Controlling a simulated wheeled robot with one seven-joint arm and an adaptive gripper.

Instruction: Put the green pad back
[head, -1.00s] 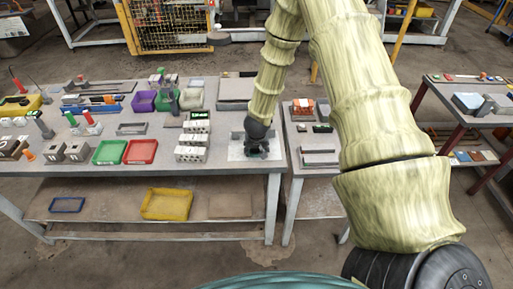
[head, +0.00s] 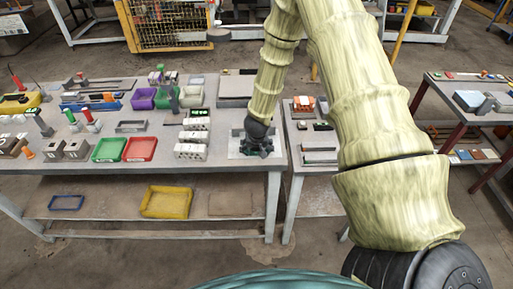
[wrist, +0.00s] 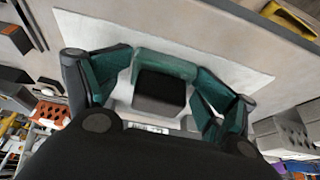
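In the wrist view, a green strip (wrist: 165,64), which looks like the green pad, spans the space between my fingertips over a pale sheet. A grey block with a black top (wrist: 160,92) sits between my fingers, in front of the strip, and hides part of it. My gripper (wrist: 163,75) has its teal-lined fingers spread wide, one at each side. The strip's ends come close to the fingertips; I cannot tell if they touch. In the head view, my gripper (head: 258,150) is low over the pale sheet (head: 240,153) near the bench's right end, and the pad is not distinct.
White hollow blocks (head: 191,151) stand just left of my gripper. Red (head: 140,149) and green (head: 109,150) trays lie further left. A grey plate (head: 235,90) lies behind. A second bench (head: 318,168) with bricks stands close on the right.

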